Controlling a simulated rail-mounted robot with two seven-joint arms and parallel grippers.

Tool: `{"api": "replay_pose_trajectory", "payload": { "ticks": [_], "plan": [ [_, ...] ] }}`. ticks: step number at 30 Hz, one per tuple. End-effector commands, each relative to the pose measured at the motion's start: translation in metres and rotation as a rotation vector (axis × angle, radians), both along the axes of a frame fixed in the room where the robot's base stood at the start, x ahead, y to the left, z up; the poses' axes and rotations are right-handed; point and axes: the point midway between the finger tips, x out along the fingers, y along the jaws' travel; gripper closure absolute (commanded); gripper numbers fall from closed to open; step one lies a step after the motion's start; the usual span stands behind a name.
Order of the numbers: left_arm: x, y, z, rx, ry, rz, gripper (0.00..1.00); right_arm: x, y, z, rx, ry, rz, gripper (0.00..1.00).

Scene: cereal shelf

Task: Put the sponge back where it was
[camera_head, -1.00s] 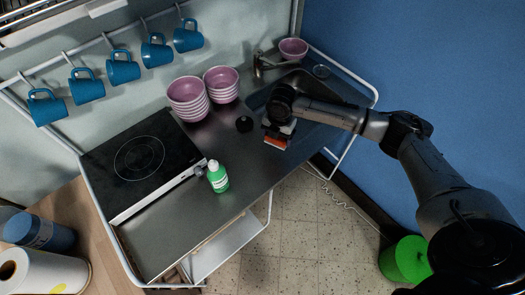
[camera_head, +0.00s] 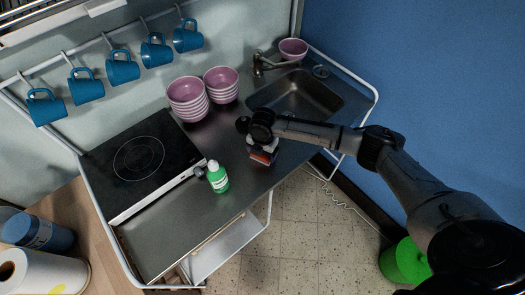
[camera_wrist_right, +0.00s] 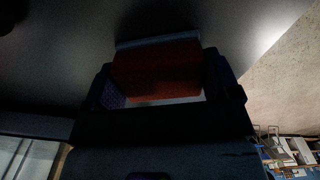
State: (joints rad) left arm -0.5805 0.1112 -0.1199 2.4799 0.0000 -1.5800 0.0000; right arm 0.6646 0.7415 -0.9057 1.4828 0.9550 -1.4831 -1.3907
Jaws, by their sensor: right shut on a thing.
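The sponge (camera_head: 262,157) is orange-red with a pale layer. My right gripper (camera_head: 262,150) is shut on it over the steel counter (camera_head: 215,135), between the green bottle and the sink. In the right wrist view the sponge (camera_wrist_right: 158,72) sits between the two dark fingers of the right gripper (camera_wrist_right: 165,88). I cannot tell whether the sponge touches the counter. My left gripper is not in view.
A green bottle (camera_head: 217,177) stands left of the sponge. Two stacks of pink bowls (camera_head: 187,98) stand at the back. The sink basin (camera_head: 300,95) lies to the right, with a faucet (camera_head: 262,63) behind it. The counter's front edge is close.

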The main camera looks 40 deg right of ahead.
Motion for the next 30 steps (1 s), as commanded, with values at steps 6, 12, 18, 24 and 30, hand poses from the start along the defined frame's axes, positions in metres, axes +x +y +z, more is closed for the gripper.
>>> {"api": "replay_pose_trajectory", "payload": {
  "ticks": [6, 12, 18, 24, 30],
  "plan": [
    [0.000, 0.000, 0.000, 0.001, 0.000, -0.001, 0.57, 0.000, 0.000, 0.000, 0.000, -0.001, 0.000, 0.40],
    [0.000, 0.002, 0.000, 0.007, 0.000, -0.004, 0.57, 0.000, 0.000, -0.002, 0.000, -0.001, 0.000, 0.10],
    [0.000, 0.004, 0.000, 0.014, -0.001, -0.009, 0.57, 0.000, 0.000, -0.002, 0.000, -0.001, 0.000, 0.00],
    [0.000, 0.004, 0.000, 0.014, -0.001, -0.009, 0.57, 0.000, 0.000, 0.001, 0.000, -0.002, 0.000, 0.00],
    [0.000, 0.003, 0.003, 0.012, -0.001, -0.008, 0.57, 0.001, -0.001, 0.028, 0.000, -0.005, 0.000, 0.00]
  ]
}}
